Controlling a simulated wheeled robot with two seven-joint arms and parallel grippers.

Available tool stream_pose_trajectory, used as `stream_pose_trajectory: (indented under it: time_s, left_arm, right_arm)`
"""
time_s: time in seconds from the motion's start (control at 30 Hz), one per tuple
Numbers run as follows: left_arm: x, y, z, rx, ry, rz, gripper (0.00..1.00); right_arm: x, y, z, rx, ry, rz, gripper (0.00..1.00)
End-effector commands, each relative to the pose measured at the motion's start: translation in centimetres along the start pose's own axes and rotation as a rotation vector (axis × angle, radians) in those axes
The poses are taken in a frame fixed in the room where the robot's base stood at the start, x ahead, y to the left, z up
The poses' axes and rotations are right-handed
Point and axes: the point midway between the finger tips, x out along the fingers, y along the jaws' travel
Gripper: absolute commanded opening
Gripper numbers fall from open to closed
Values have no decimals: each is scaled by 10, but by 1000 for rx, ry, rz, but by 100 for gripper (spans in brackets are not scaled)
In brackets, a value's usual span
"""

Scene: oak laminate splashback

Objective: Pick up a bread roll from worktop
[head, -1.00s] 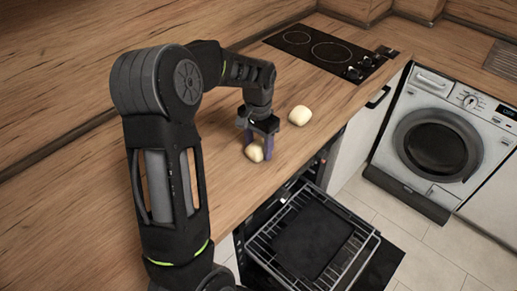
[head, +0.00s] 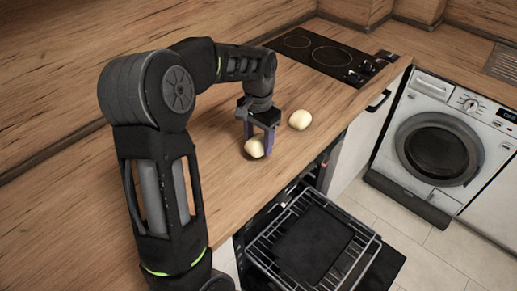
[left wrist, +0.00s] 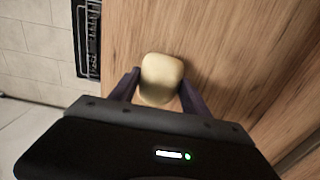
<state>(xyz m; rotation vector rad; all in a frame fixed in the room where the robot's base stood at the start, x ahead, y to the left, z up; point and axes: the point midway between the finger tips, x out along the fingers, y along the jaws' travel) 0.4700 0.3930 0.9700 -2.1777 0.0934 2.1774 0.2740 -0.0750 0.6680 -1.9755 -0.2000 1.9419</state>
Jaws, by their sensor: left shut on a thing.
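A pale bread roll (head: 254,148) is between the fingers of my left gripper (head: 258,148), over the wooden worktop (head: 235,185) near its front edge. In the left wrist view the roll (left wrist: 161,78) sits between the two purple fingers of the left gripper (left wrist: 162,88), which is shut on it. I cannot tell for sure whether the roll is clear of the worktop. A second bread roll (head: 300,119) lies on the worktop to the right of the gripper, apart from it. My right gripper is not in view.
Below the worktop an oven stands open, with a wire rack (head: 275,240) and a dark tray (head: 313,242) pulled out. A black hob (head: 325,55) lies farther back. A washing machine (head: 440,145) stands at the right. The worktop's left part is clear.

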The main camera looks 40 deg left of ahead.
Motion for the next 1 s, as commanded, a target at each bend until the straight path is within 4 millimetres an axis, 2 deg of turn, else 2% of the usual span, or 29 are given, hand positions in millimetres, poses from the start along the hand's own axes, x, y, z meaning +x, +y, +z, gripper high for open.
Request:
stream_pose_trajectory:
  time_s: [0.2,0.37,1.0]
  left_arm:
    - [-42,0,-1,1,4,-1,15]
    - [-60,0,0,0,2,0,15]
    - [-63,0,0,0,0,0,15]
  right_arm:
    - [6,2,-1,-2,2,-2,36]
    - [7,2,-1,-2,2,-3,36]
    - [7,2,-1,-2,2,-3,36]
